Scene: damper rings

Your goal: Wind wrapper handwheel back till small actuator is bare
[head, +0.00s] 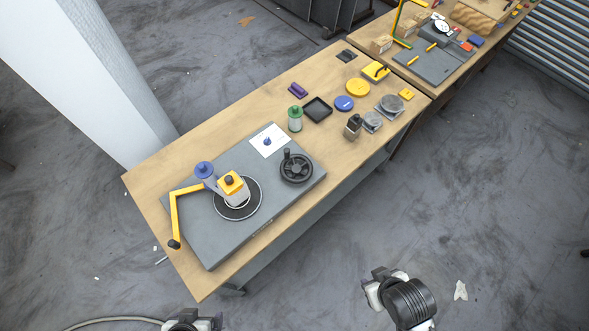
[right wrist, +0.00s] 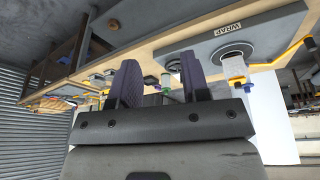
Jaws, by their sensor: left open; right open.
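The grey wrapper base (head: 225,240) lies on the wooden bench. Its black spoked handwheel (head: 297,167), with an upright knob, sits at the base's right side. The small actuator (head: 232,186), yellow and dark on top with a pale lower body, stands on the round turntable (head: 252,207). Whether film covers the actuator is too small to tell. My right gripper (head: 374,284) is open and empty, off the bench; its fingers (right wrist: 162,80) stand apart. My left gripper (head: 195,322) is open, low, partly cut off.
A white card (head: 270,140) and a green-topped bottle (head: 295,118) are near the handwheel. A black tray (head: 317,109), blue disc (head: 344,103), yellow disc (head: 358,88) and small metal parts crowd the far bench. Open floor lies between bench and grippers.

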